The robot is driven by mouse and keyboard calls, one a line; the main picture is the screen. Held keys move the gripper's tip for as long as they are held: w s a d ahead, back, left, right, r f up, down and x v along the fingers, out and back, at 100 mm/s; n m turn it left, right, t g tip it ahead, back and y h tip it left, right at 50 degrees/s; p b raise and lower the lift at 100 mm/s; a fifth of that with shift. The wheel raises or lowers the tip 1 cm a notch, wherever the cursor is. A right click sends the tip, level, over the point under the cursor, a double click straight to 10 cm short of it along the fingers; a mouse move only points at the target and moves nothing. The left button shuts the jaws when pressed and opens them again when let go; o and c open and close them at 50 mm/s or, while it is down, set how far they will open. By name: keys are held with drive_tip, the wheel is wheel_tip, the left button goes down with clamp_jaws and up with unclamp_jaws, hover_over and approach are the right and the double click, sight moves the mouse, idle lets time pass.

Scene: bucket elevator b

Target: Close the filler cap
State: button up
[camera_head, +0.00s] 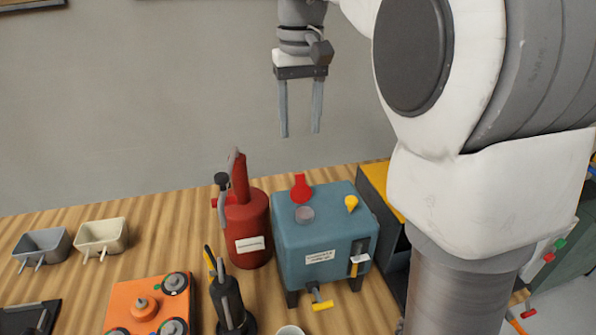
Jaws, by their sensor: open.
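A teal box-shaped tank (325,240) with a white label stands on the wooden table. A red cap (301,188), which looks like the filler cap, stands tilted up at the back of the tank's top. A round grey filler opening (304,214) shows in front of it; its inside is too small to make out. My gripper (300,134) points down above the tank and the red cap in the picture, fingers apart and empty. It touches nothing. Its exact depth relative to the cap is hard to tell.
A yellow knob (351,203) sits on the tank's top right. A red can (247,228) stands close at its left. A black-handled tool (228,300), an orange box (150,305) and two small bins, one grey (42,246) and one cream (101,237), are further left.

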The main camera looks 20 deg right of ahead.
sight(300, 189)
wheel_tip(300, 189, down, 11)
drive_tip(key=shift+r+b, duration=0.1)
drive_tip(key=shift+b, duration=0.35)
clamp_jaws()
